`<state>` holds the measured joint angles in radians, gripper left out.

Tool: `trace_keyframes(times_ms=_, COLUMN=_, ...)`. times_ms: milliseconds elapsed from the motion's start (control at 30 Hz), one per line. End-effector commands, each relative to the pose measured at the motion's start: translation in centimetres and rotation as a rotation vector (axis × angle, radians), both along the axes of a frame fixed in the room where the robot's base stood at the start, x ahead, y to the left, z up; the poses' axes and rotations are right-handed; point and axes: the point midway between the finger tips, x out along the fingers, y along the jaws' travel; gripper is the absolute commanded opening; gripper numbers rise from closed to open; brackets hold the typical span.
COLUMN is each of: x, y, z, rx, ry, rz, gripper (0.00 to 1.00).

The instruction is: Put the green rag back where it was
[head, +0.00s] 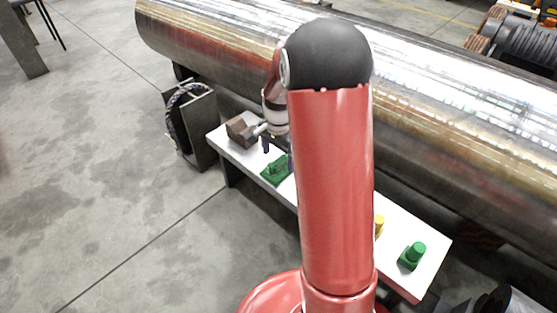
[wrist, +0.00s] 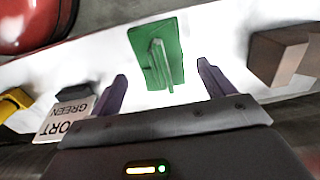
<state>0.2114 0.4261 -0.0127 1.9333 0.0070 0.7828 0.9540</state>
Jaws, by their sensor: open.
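The green rag (wrist: 172,40) lies on the white bench top as a flat green square with a raised ridge across its middle. It also shows in the head view (head: 274,171), partly behind my arm. My gripper (wrist: 162,70) is open and empty, with one dark finger on each side of the ridge's near end in the wrist view. In the head view my gripper (head: 277,150) is just above the rag. I cannot tell whether the fingers touch it.
A brown block (wrist: 281,57) stands right of the rag. A small sign reading "ORT GREEN" (wrist: 66,113) and a yellow object (wrist: 14,103) are left. The bench (head: 425,232) also bears a green piece with a knob (head: 412,256). A large metal barrel (head: 450,130) lies behind.

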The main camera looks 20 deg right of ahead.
Motion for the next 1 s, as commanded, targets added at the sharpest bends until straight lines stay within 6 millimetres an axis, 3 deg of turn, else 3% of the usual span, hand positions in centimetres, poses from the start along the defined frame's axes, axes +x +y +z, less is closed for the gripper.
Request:
trace_keyframes(times_ms=33, x=0.1, y=0.0, z=1.6, rx=-0.001, ry=-0.005, rz=0.0, gripper=0.81)
trace_keyframes(times_ms=200, x=0.1, y=0.0, z=5.2, rx=-0.001, ry=-0.005, rz=0.0, gripper=0.81)
trace_keyframes(times_ms=500, x=0.0, y=0.1, z=8.7, rx=0.0, ry=-0.004, rz=0.005, gripper=0.81)
trace_keyframes(times_ms=633, x=-1.1, y=0.9, z=10.7, rx=-0.006, ry=-0.034, rz=0.069, gripper=0.81)
trace_keyframes(times_ms=767, x=-3.8, y=2.8, z=14.2, rx=-0.022, ry=-0.101, rz=0.224, gripper=0.81)
trace_keyframes(times_ms=1000, x=-11.3, y=6.5, z=19.6, rx=-0.092, ry=-0.244, rz=0.593, gripper=0.81)
